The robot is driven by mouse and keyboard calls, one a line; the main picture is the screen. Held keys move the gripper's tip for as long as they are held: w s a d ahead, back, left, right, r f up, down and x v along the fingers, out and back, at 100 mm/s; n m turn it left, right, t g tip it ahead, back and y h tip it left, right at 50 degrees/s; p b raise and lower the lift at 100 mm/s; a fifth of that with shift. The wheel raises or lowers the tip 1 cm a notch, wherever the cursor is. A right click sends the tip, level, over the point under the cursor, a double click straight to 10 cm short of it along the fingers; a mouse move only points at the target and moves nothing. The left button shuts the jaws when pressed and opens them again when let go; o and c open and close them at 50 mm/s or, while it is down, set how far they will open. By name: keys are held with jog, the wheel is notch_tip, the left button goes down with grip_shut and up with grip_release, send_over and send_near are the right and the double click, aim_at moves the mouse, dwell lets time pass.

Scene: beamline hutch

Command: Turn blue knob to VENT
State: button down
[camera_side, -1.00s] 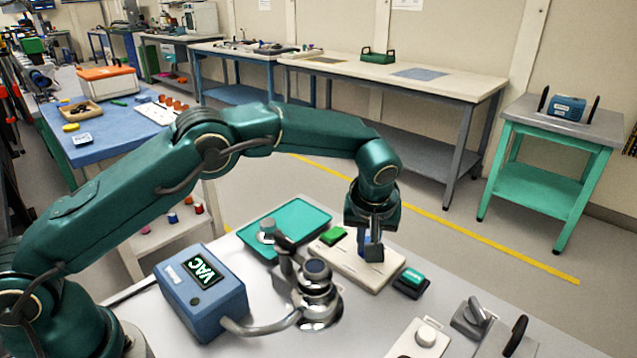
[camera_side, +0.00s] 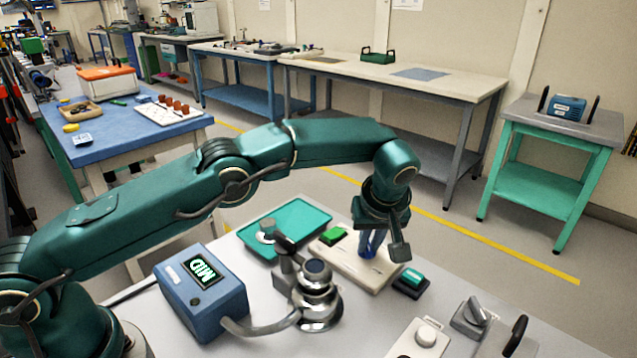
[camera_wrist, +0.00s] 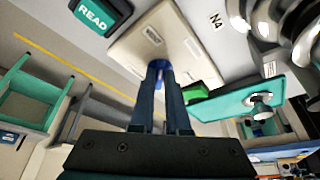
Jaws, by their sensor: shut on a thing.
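The blue knob (camera_side: 367,246) stands on a cream panel (camera_side: 345,264) at the front of the bench. It is mostly hidden by my gripper (camera_side: 383,245), which is shut on it. In the wrist view my gripper (camera_wrist: 160,76) points at the panel, and a bit of the blue knob (camera_wrist: 162,66) shows between the fingertips. A blue box (camera_side: 202,300) left of the panel has a lit screen (camera_side: 203,270) that reads MID.
A dark unit with a teal READ key (camera_side: 412,280) is right of the panel. A teal tray (camera_side: 316,216) and a metal fitting (camera_side: 318,296) stand close by on the left.

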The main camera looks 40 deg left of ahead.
aim_at(370, 267)
jog(key=c, duration=0.9)
grip_release()
jog(key=shift+v, duration=2.6)
